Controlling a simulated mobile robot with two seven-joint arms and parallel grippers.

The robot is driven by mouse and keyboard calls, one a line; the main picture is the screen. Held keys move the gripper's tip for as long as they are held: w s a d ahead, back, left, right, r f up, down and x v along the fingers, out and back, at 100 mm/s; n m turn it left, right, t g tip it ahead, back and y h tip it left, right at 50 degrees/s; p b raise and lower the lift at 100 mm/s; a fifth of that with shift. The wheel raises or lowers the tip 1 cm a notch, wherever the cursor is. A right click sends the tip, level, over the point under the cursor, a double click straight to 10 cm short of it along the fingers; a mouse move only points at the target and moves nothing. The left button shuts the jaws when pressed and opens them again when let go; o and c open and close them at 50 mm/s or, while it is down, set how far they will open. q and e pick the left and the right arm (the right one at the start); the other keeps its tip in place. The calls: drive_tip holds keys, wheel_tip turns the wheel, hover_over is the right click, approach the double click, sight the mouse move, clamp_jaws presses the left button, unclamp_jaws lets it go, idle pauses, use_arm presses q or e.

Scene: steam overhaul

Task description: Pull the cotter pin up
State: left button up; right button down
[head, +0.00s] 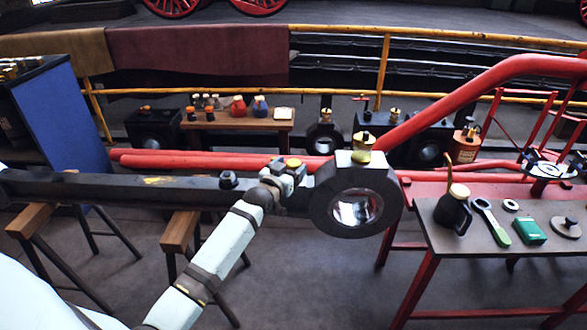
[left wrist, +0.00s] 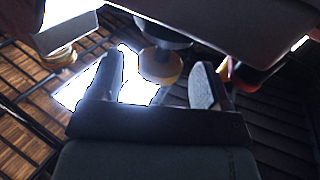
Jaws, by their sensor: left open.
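The dark connecting rod (head: 110,189) lies level on wooden trestles, with a thick dark ring end (head: 323,217) around a bright bore. A small yellow-topped piece (head: 293,162), which looks like the cotter pin's head, stands up from the rod just left of the ring. In the left wrist view it is a yellow disc (left wrist: 160,66) on a dark stem. My left gripper (head: 289,176) is at this piece. Its fingers (left wrist: 155,84) are open, one on each side of the disc, with gaps visible. The pin's lower part is hidden. My right gripper is not in view.
A brass oil cup (head: 362,157) on a pale block tops the ring end. A red-legged table (head: 470,245) with an oil can (head: 453,212) and tools stands at right. A thick red bar (head: 470,90) rises behind the ring. A wooden bench (head: 245,122) with bottles stands behind.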

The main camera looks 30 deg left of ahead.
use_arm(q)
drive_tip(key=shift+w, duration=0.95)
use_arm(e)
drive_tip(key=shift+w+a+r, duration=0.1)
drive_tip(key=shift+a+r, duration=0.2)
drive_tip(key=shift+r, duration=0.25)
